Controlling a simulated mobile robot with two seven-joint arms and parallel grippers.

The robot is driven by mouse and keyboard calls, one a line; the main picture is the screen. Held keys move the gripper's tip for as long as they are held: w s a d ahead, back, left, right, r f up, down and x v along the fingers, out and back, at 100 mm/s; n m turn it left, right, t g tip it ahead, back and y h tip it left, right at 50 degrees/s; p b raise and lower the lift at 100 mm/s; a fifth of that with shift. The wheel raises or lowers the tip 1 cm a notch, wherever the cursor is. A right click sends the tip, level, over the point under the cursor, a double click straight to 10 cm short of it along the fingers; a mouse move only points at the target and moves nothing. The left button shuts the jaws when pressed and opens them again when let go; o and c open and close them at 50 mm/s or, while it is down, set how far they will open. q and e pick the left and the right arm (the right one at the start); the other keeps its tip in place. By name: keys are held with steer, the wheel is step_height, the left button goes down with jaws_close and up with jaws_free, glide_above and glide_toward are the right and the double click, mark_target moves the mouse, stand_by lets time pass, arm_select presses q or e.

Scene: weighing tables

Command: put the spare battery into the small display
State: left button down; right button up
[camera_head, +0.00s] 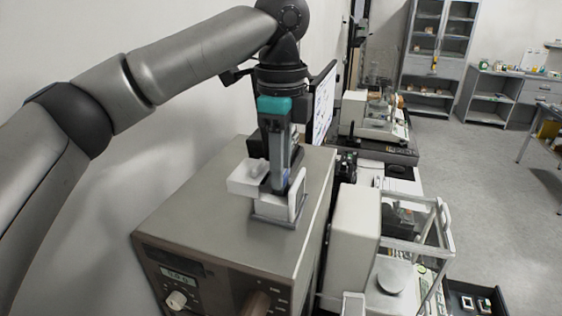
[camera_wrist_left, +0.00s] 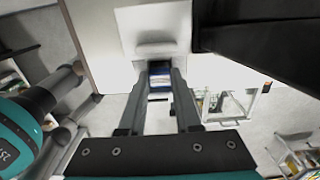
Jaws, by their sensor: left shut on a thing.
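My left gripper (camera_head: 281,178) points down over the top of a grey-brown instrument. It is shut on a small blue and white battery (camera_wrist_left: 160,82), which shows between the fingertips in the left wrist view; the fingers mostly hide it in the head view. The small display (camera_head: 246,180) appears as a white body on the instrument top, right at the fingers, with a grey base (camera_head: 275,219) below. Its white body also shows in the left wrist view (camera_wrist_left: 155,22). I cannot tell whether the battery touches the display. My right gripper is not in view.
The grey-brown instrument (camera_head: 215,235) has a dial and readout on its front. A balance with a glass draft shield (camera_head: 357,235) stands to its right. A screen (camera_head: 323,105) is behind the gripper.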

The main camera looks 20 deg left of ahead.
arm_select(q)
steer(key=shift+f, duration=0.45)
steer(key=shift+c, duration=0.2)
jaws_free()
stand_by(0.4)
steer(key=shift+r, duration=0.1)
steer(key=shift+r+p, duration=0.3)
steer(key=shift+r, duration=3.6)
